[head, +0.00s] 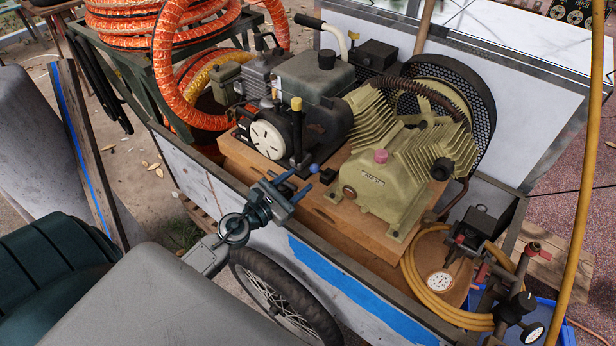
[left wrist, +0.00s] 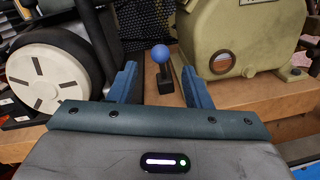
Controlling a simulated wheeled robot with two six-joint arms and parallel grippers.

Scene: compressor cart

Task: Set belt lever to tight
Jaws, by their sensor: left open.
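A short lever with a blue ball knob (head: 314,168) stands on the wooden deck between the engine and the pump. Its knob (left wrist: 161,54) and black base (left wrist: 165,84) also show in the left wrist view; no tight or loose marking is readable. My left gripper (head: 297,185) is open and empty, just on the near side of the lever. In the left wrist view, the lever appears between the two blue fingers of my left gripper (left wrist: 160,76), seemingly beyond their tips. I see no contact. My right gripper is out of view.
The engine with its white round cover (head: 268,139) stands left of the lever, the olive pump (head: 381,180) right of it. A black lever with a yellow knob (head: 297,105) rises behind. The cart's near wall (head: 350,255) lies below my left gripper.

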